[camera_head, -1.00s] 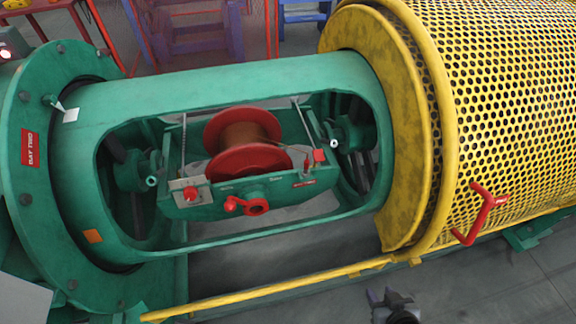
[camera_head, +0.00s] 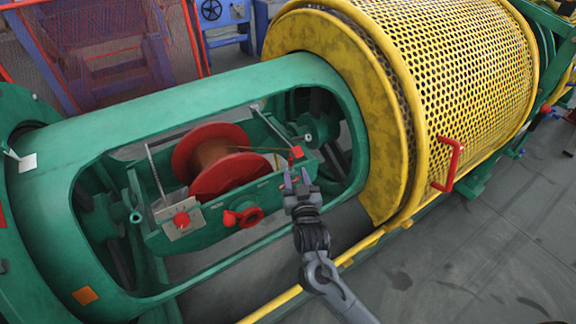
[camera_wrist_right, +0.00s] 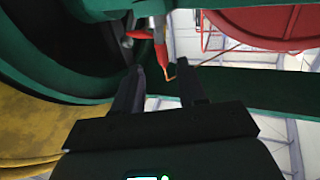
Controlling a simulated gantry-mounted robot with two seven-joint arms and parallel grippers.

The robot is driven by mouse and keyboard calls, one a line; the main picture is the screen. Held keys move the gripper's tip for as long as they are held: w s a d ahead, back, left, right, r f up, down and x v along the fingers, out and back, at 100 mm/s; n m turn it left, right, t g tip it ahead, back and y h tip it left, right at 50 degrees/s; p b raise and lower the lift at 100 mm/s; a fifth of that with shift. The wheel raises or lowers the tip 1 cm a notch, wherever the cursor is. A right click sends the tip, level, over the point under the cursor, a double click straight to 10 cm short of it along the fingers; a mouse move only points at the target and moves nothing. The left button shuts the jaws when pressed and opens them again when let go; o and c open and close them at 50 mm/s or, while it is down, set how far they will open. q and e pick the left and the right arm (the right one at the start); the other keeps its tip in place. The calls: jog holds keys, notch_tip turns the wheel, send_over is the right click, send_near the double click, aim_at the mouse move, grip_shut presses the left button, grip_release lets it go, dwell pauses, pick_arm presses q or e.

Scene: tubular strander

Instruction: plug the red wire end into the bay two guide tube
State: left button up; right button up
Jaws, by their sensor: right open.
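The red wire end (camera_head: 296,152) is a small red piece at the right end of the green cradle (camera_head: 268,190). A thin copper wire runs to it from the red-flanged spool (camera_head: 215,160). In the right wrist view, the red tapered wire end (camera_wrist_right: 162,54) hangs below a grey fitting, between and beyond the fingertips. My right gripper (camera_head: 297,175) is open and empty, just in front of the wire end; its two fingers also show in the right wrist view (camera_wrist_right: 160,72). A pale-ringed tube end (camera_head: 308,138), perhaps the guide tube, sits just beyond. My left gripper is out of view.
The green frame (camera_head: 180,95) surrounds the cradle. A yellow perforated guard (camera_head: 450,70) with a red handle (camera_head: 449,165) stands to the right. Floor at the lower right is clear.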

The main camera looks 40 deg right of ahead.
aim_at(291, 162)
jog(key=shift+w+d, duration=0.1)
jog(key=shift+w, duration=0.65)
jog(key=shift+w+d+b, duration=0.3)
jog(key=shift+d+b, duration=0.05)
jog(key=shift+b, duration=0.05)
jog(key=b+x, duration=0.1)
jog(key=x, duration=0.1)
jog(key=b+x, duration=0.1)
jog(key=x, duration=0.1)
jog(key=shift+a+r, duration=0.1)
jog(key=shift+r, duration=0.1)
jog(key=shift+w+d, duration=0.2)
jog(key=shift+w, duration=0.1)
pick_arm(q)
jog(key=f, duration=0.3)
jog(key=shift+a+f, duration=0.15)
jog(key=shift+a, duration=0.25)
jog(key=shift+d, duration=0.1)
pick_arm(e)
grip_shut()
